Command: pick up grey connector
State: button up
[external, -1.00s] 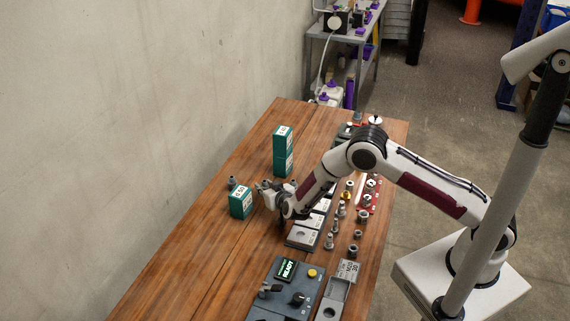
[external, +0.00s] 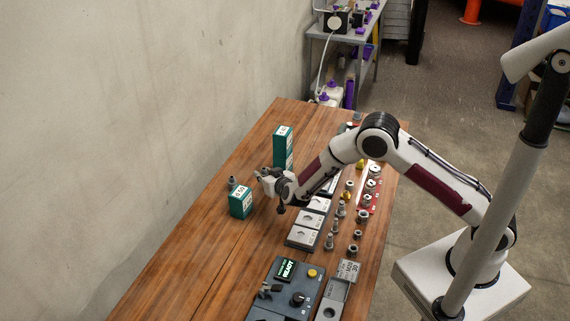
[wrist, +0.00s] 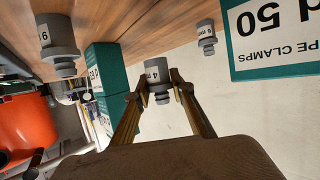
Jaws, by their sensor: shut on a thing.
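My gripper (wrist: 158,86) is shut on a grey connector (wrist: 158,78) with a white label marked 4. The connector sits between the fingertips in the wrist view. In the external view my gripper (external: 264,178) is beside the green box, above the wooden table, and the held connector is too small to make out clearly. Another grey connector (external: 232,183) stands behind the green box at the left; a grey connector (wrist: 206,38) also shows at the upper right of the wrist view. A larger labelled grey connector (wrist: 59,45) is at its upper left.
A green clamp box (external: 241,202) stands just left of my gripper. Stacked green boxes (external: 284,145) stand farther back. Grey trays (external: 305,234) and several metal fittings (external: 341,210) lie to the right. A control box (external: 283,290) is at the front. The left tabletop is clear.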

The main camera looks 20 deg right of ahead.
aim_at(264, 168)
jog(key=shift+r, duration=2.1)
